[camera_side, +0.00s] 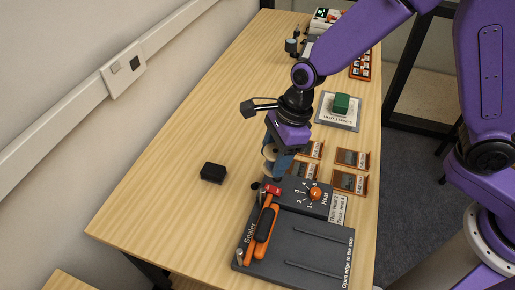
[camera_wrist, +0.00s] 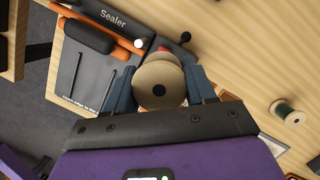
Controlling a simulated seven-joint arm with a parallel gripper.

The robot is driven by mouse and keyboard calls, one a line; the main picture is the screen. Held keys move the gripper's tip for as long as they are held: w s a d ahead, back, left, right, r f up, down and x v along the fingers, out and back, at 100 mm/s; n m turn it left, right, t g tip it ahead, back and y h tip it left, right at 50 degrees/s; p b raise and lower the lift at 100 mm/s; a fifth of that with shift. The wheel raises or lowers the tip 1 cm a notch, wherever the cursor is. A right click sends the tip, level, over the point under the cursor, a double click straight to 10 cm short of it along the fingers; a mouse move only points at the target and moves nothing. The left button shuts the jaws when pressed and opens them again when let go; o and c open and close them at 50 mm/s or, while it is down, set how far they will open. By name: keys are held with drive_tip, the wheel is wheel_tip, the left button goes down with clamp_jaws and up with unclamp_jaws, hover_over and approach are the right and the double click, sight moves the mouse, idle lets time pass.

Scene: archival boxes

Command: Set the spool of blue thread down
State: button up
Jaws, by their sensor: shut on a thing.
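My gripper (camera_side: 277,152) has its blue fingers shut on a spool, just behind the sealer. The spool (camera_wrist: 158,86) sits between the fingers in the wrist view, one pale tan round end with a dark centre hole facing the camera. Its thread is mostly hidden, so I cannot tell its colour. In the side view a small pale part of the spool (camera_side: 269,152) shows beside the fingers. It appears above the table, though the gap beneath it is hard to judge.
The dark grey sealer (camera_side: 310,244) with an orange lever lies in front. A black block (camera_side: 213,172) is to the left. A green-thread spool (camera_wrist: 287,112) stands on the wood. A green block (camera_side: 341,103) sits on the Loan Form board.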

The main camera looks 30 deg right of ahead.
drive_tip(key=w+d+m, duration=0.3)
drive_tip(key=w+d, duration=0.3)
drive_tip(key=d, duration=0.5)
drive_tip(key=shift+m+t, duration=0.3)
drive_tip(key=shift+t, duration=0.2)
drive_tip(key=w+a+f, duration=0.1)
drive_tip(key=w+f, duration=0.2)
drive_tip(key=w, duration=0.1)
drive_tip(key=w+a+f, duration=0.2)
drive_tip(key=w+f, duration=0.1)
drive_tip(key=w, duration=0.1)
drive_tip(key=w+a+f, duration=0.1)
drive_tip(key=w+f, duration=0.2)
drive_tip(key=w, duration=0.2)
drive_tip(key=shift+a+f, duration=0.15)
drive_tip(key=shift+a, duration=0.2)
drive_tip(key=shift+w+f, duration=0.1)
drive_tip(key=shift+f, duration=0.1)
drive_tip(key=shift+d+x, duration=0.15)
drive_tip(key=shift+x, duration=0.65)
drive_tip(key=shift+d+x, duration=0.2)
drive_tip(key=shift+x, duration=0.55)
drive_tip(key=shift+f, duration=0.25)
drive_tip(key=o, duration=1)
